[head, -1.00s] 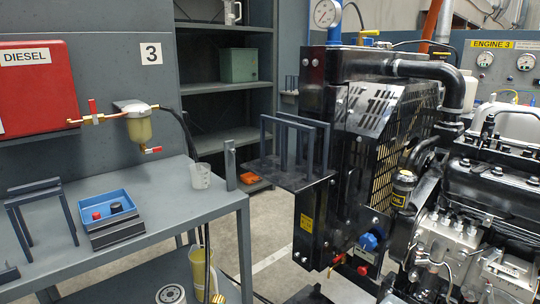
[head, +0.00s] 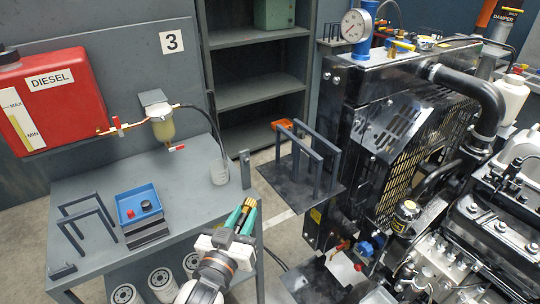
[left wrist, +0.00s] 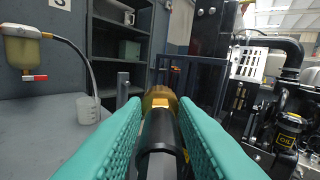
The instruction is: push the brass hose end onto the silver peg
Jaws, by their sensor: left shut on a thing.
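My left gripper (head: 241,211) is shut on the brass hose end (head: 234,188), above the near right corner of the grey bench. In the left wrist view the brass hose end (left wrist: 159,98) points away from me between the teal fingers, with black hose (left wrist: 158,140) behind it. I cannot make out the silver peg for certain; small silver fittings (head: 432,270) show on the engine's side. The hose end is well apart from the engine. My right gripper is not in view.
The grey bench (head: 185,195) carries a blue box (head: 138,203), a dark stand (head: 85,220) and a clear beaker (head: 219,172). A frame on a dark shelf (head: 318,155) juts from the radiator (head: 385,140). Filters (head: 162,282) stand below the bench.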

